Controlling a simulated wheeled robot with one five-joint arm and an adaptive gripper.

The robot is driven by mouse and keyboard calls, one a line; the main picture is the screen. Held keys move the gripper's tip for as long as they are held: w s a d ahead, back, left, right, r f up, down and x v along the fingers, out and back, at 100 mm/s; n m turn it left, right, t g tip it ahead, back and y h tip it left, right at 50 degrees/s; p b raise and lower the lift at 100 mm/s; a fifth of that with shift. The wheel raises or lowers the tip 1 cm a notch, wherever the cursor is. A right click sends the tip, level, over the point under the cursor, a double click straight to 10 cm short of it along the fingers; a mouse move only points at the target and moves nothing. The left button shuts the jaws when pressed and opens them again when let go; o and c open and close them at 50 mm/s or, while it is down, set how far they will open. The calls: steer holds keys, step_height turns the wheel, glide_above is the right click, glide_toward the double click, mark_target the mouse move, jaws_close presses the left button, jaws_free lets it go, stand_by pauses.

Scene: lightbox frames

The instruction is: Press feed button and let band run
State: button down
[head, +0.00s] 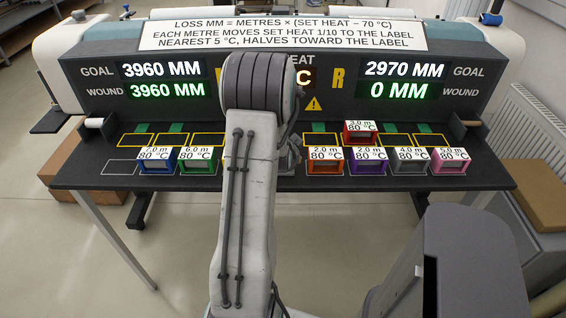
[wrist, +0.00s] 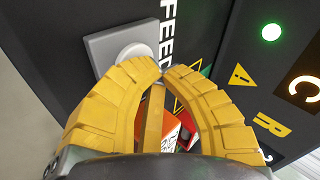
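The feed button (wrist: 135,55) is a pale round button on a grey plate (wrist: 98,45), beside the word FEED in the wrist view. My gripper (wrist: 162,73) has its yellow fingertips together, close to the button's lower right; whether they touch it I cannot tell. In the head view my arm hides the button and gripper. The left display (head: 160,80) reads goal 3960 MM, wound 3960 MM. The right display (head: 404,80) reads goal 2970 MM, wound 0 MM. A red cassette (head: 359,137) labelled 3.0 m, 80 °C stands in a yellow-outlined back slot on the right.
In the front row stand blue (head: 164,166), green (head: 198,166), orange (head: 325,168), purple (head: 368,168), grey (head: 408,168) and pink (head: 449,167) cassettes. A rule sign (head: 290,33) tops the machine. A green lamp (wrist: 271,32) is lit. An orange-red thing shows behind my fingers.

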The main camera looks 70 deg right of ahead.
steer(key=shift+r, duration=0.15)
steer(key=shift+r+p, duration=0.4)
steer(key=shift+r, duration=0.35)
steer(key=shift+r, duration=0.1)
steer(key=shift+r+p, duration=1.35)
steer(key=shift+r, duration=1.1)
